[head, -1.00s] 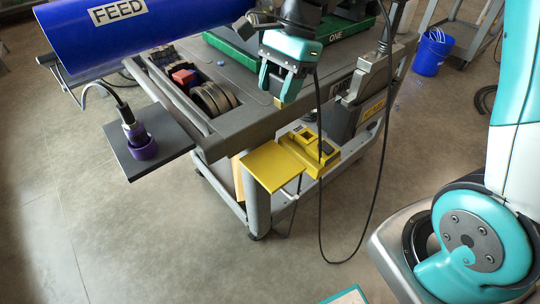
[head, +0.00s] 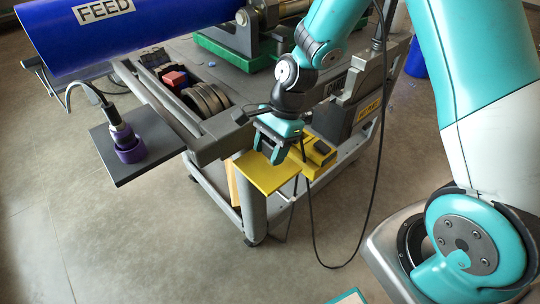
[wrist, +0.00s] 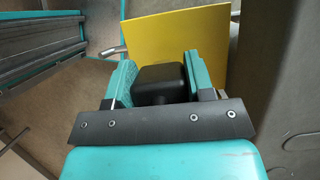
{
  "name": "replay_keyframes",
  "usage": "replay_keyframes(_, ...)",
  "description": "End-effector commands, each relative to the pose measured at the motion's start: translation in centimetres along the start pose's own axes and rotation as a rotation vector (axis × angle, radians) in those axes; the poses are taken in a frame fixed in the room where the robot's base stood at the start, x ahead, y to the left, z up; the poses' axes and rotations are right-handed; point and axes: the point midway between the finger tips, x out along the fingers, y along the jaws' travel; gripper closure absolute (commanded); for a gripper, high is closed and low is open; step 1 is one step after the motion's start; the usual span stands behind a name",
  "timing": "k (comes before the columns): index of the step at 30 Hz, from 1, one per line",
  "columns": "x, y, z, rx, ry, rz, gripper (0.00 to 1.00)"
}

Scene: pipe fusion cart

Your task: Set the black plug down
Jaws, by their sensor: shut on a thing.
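My gripper (head: 278,154) is over the yellow plate (head: 262,176) at the cart's near corner. In the wrist view my gripper (wrist: 162,80) is shut on the black plug (wrist: 160,78), a dark rounded block between the two teal fingers. The yellow plate (wrist: 185,40) lies behind and beyond the plug in that view. I cannot tell whether the plug touches the plate. In the head view the fingers mostly hide the plug. A black cable hangs from near the gripper in a loop toward the floor.
A purple connector (head: 130,146) stands on a dark side plate (head: 145,165) at the left. A blue FEED pipe (head: 130,32) crosses the upper left. A yellow box (head: 320,152) sits on the cart right of the plate. A red block (head: 175,78) lies in the cart tray.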

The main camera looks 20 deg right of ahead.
Motion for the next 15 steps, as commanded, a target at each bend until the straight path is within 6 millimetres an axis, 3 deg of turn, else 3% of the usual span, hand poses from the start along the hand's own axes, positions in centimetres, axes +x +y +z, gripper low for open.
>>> replay_keyframes(4, 1.8, 0.0, -0.7, 0.001, 0.000, 0.001, 0.76)
replay_keyframes(15, 2.2, 0.0, -0.9, 0.000, 0.000, 0.000, 0.76)
